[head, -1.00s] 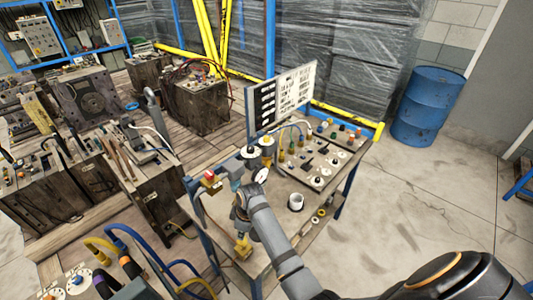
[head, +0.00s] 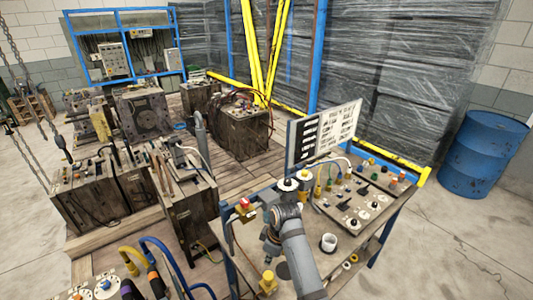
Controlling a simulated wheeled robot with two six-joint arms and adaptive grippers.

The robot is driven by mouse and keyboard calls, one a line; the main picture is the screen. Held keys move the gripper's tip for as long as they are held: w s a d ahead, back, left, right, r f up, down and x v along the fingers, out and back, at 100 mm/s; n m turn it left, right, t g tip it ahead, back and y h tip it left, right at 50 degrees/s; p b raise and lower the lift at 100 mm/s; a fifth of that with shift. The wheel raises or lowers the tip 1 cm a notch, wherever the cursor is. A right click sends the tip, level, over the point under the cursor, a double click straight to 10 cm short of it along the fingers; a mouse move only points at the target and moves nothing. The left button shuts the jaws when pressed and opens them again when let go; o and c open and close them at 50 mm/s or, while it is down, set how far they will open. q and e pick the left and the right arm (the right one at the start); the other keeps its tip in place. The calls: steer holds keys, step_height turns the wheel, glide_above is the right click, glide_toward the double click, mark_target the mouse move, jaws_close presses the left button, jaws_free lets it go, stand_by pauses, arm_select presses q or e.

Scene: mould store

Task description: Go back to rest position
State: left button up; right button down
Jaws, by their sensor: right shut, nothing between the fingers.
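My right arm comes in from the bottom of the head view over the workbench (head: 345,280). My right gripper (head: 271,246) is at its far end, over the left part of the bench top. It is small, dark and partly hidden by my own wrist. It is shut with nothing held. A yellow fitting (head: 268,283) stands below it in the picture. A white cup (head: 328,243) stands to the right of my forearm, apart from it. My left gripper is not in view.
Wooden machine blocks (head: 192,210) stand left. Coloured hoses (head: 165,262) rise at the lower left. A blue barrel (head: 485,155) stands right, with open floor before it.

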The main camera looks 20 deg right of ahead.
steer(key=s+d+m+t+h, duration=0.1)
steer(key=s+d+m, duration=0.35)
steer(key=s, duration=0.55)
steer(key=s+d+m+t+h, duration=0.1)
steer(key=s+d+m, duration=0.35)
steer(key=s, duration=0.45)
step_height(320, 180, down, 33)
steer(key=s+d+g+b, duration=0.1)
steer(key=s+d+b, duration=0.2)
steer(key=b, duration=0.5)
steer(key=s+f+g+b, duration=0.1)
steer(key=s+f+b, duration=0.4)
steer(key=s+f, duration=1.3)
step_height(320, 180, down, 4)
steer(key=shift+s+d+f+m, duration=0.15)
steer(key=shift+d+m, duration=0.15)
steer(key=shift+d, duration=0.15)
